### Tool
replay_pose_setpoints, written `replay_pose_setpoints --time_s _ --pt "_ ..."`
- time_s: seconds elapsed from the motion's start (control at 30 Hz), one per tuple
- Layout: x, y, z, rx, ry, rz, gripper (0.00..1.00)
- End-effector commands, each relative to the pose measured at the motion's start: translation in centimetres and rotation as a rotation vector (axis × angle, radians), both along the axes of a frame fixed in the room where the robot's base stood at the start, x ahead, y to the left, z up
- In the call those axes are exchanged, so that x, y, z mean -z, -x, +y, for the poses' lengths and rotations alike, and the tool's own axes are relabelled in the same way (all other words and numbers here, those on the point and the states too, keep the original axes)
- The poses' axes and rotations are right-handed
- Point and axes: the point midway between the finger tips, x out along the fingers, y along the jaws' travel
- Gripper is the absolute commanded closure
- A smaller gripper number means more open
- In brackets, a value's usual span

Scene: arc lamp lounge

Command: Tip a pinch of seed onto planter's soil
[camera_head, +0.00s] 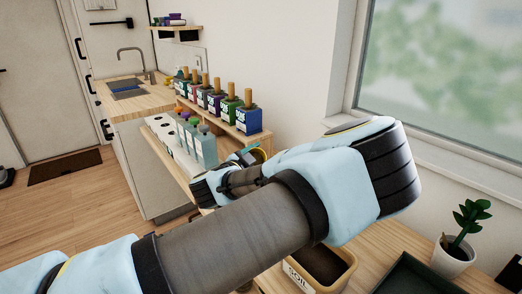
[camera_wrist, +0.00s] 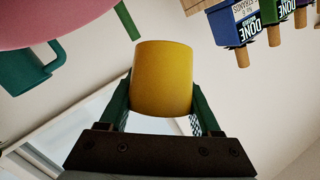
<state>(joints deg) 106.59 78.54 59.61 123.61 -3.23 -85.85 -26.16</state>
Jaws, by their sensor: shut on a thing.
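In the wrist view my gripper (camera_wrist: 161,92) is shut on a plain yellow cup-like thing (camera_wrist: 163,62), with a green finger on each side of it. Its contents cannot be seen, and no seed shows. In the head view a small part of my gripper (camera_head: 248,156) shows beyond my arm, which hides most of it and what it holds. A potted plant in a white pot (camera_head: 452,258) stands at the right.
A row of labelled bottles with wooden tops (camera_head: 248,120) stands on a shelf behind my gripper. A pale rack (camera_head: 190,142) stands before them. A dark tray (camera_head: 415,275) lies beside the soil box. The wrist view shows a pink rounded thing (camera_wrist: 60,18) and a teal handled thing (camera_wrist: 30,68).

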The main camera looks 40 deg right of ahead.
Motion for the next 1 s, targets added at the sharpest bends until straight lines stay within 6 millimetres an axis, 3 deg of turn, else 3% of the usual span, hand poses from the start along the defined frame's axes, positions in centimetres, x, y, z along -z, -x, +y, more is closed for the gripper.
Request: replay_pose_setpoints --time_s 0.07,0.87,1.0 --pt "-1.0 -0.1 0.0 -0.001 -0.011 0.032 0.96" --pt "-1.5 -0.1 -0.1 -0.001 -0.133 0.32 0.96" --pt "-2.2 -0.2 -0.1 -0.001 -0.177 0.438 0.96"
